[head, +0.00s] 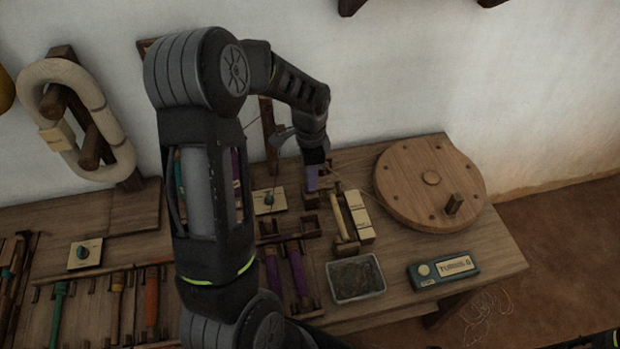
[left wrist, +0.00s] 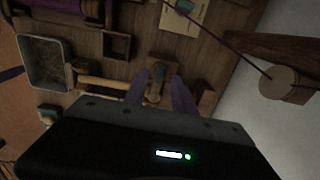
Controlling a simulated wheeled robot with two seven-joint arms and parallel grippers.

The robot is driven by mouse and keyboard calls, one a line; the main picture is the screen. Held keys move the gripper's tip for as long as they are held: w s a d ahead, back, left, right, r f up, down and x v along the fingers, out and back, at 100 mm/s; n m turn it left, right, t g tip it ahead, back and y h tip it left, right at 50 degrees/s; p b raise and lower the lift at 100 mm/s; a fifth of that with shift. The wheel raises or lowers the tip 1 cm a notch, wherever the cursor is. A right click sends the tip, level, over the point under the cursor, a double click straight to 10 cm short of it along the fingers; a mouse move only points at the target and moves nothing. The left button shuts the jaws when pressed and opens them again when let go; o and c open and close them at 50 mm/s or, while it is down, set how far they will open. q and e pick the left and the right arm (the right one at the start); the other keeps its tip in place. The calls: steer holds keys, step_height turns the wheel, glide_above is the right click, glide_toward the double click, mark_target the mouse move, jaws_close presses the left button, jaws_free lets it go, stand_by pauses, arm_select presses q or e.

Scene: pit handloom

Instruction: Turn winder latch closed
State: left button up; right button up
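In the head view my left gripper (head: 312,178) points down at the bench beside a pale wooden roller (head: 341,216). The gripper hides the latch there. The latch's turn angle is hard to read. My right gripper is not in view.
A large round wooden disc (head: 425,170) with a peg lies right of the gripper. A tray of dark scraps (head: 356,279) and a teal counter box (head: 443,271) stand nearer the front edge. Purple bobbins (head: 299,271) lie in a rack. A wooden spool (left wrist: 287,85) carries purple thread.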

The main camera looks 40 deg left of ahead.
arm_select(q)
step_height(320, 180, up, 6)
steer(key=shift+f, duration=0.2)
steer(key=shift+r, duration=0.1)
stand_by(0.4)
